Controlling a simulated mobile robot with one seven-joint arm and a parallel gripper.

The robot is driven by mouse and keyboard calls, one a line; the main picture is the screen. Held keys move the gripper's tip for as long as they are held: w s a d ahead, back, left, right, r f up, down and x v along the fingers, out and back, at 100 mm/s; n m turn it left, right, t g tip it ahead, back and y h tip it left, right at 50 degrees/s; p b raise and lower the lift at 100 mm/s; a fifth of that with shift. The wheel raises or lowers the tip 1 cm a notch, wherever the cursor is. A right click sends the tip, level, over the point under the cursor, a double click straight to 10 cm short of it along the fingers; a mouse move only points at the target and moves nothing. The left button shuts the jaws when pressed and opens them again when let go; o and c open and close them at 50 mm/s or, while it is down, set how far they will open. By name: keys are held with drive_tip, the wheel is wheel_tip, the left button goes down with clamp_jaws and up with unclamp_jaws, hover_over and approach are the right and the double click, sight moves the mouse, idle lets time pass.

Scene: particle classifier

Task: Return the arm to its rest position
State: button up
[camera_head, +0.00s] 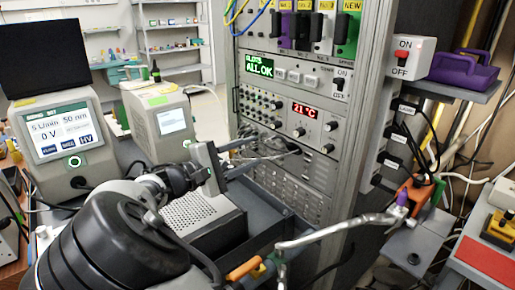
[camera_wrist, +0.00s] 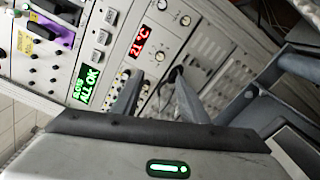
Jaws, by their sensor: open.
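My gripper (camera_head: 257,154) is in the middle of the head view, in front of the rack's lower panels. Its two fingers are apart, with nothing seen between them. In the wrist view my gripper (camera_wrist: 158,88) points toward the rack panel with the red "21 °C" display (camera_wrist: 144,41). The green "ALL OK" display (camera_wrist: 90,88) is to the left of the fingers there. I cannot tell how far the fingertips are from the panel. My arm reaches up from the lower left of the head view.
The instrument rack (camera_head: 342,170) stands close ahead. A perforated metal box (camera_head: 200,211) lies below my gripper. Two box instruments with screens, the left one (camera_head: 65,135) reading "0 V", stand at left.

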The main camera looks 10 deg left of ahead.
drive_tip(key=d+f+m+g, duration=0.1)
drive_tip(key=d+m+g, duration=0.25)
drive_tip(key=d, duration=0.75)
drive_tip(key=s+d+f+m+g+y, duration=0.1)
drive_tip(key=s+d+m+g+y, duration=0.1)
drive_tip(key=s+d+g, duration=0.45)
drive_tip(key=s+d+f+m+g+y, duration=0.1)
drive_tip(key=s+d+f+m+y, duration=0.15)
drive_tip(key=d, duration=0.75)
drive_tip(key=s+d+r+m+t+y, duration=0.1)
drive_tip(key=s+d+r+m+y, duration=0.15)
drive_tip(key=s, duration=0.75)
drive_tip(key=s+d+r+m+t+y, duration=0.1)
drive_tip(key=s+r+m+t+y, duration=0.2)
drive_tip(key=s, duration=0.7)
wheel_tip(320, 180, up, 18)
drive_tip(key=m+g+y+p, duration=0.1)
drive_tip(key=p, duration=1.7)
drive_tip(key=shift+w+a+r, duration=0.15)
drive_tip(key=shift+a, duration=0.05)
